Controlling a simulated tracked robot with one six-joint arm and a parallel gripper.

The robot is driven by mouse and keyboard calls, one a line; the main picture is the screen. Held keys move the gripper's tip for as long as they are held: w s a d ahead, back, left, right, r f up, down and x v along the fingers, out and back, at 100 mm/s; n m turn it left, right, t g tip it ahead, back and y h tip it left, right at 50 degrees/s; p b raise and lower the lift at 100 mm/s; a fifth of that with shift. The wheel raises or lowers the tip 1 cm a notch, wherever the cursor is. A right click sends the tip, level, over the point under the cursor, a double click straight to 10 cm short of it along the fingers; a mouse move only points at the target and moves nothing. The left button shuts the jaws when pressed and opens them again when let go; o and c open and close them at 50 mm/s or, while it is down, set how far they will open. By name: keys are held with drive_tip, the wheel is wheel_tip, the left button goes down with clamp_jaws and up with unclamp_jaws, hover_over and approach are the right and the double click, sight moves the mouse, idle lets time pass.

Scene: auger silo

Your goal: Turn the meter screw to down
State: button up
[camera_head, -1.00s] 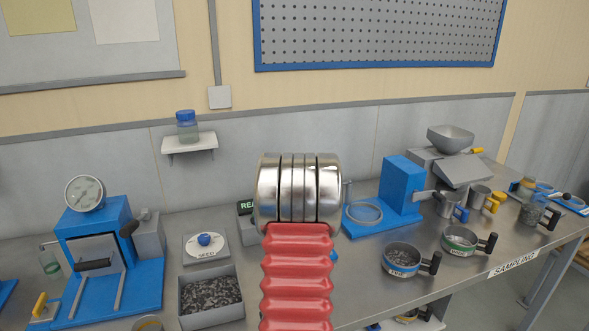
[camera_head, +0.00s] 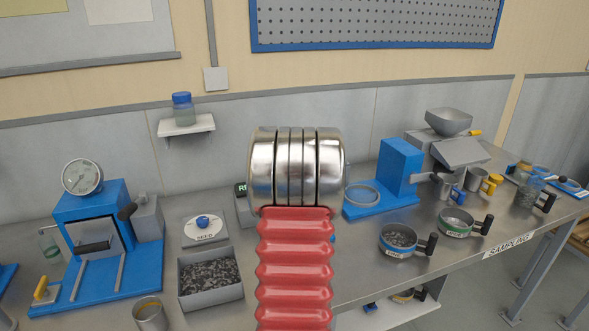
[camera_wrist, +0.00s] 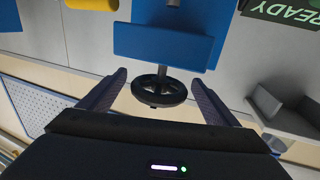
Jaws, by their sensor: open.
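A black handwheel (camera_wrist: 158,89) on a short grey shaft sits at the face of a blue block (camera_wrist: 165,42) in the wrist view; it appears to be the meter screw. No label or direction mark on it is readable. My gripper (camera_wrist: 158,77) is open, with one dark finger on each side of the handwheel. A gap shows between each finger and the rim. In the head view, my arm's steel joint and red bellows hide the handwheel and the gripper.
A READY display (camera_wrist: 285,10) is near the wheel. In the head view, a blue press with a gauge (camera_head: 82,177), a seed tray (camera_head: 210,300) and a brown tin (camera_head: 150,315) stand left. Pans (camera_head: 398,240) and a blue stand (camera_head: 398,168) are right.

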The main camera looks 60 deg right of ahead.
drive_tip(key=v, duration=0.9)
drive_tip(key=shift+s+a, duration=0.15)
drive_tip(key=shift+a, duration=0.25)
drive_tip(key=w+a+n+y, duration=0.25)
drive_tip(key=w+a, duration=0.25)
drive_tip(key=a, duration=0.5)
drive_tip(key=w+a+r+n+t+y, duration=0.1)
drive_tip(key=w+a+y, duration=0.3)
drive_tip(key=a, duration=0.6)
drive_tip(key=w+a+n+y, duration=0.2)
drive_tip(key=w+a, duration=0.4)
drive_tip(key=a, duration=0.3)
drive_tip(key=s+a+n+g+y, duration=0.1)
drive_tip(key=s+a+n+y, duration=0.25)
drive_tip(key=a, duration=1.35)
drive_tip(key=s+a+f+n+g+y, duration=0.3)
drive_tip(key=s+a, duration=0.9)
drive_tip(key=a, duration=0.2)
drive_tip(key=shift+s+a+y, duration=0.15)
drive_tip(key=shift+a+y, duration=0.05)
drive_tip(key=shift+y, duration=0.1)
drive_tip(key=shift+f, duration=0.1)
drive_tip(key=shift+c, duration=0.7)
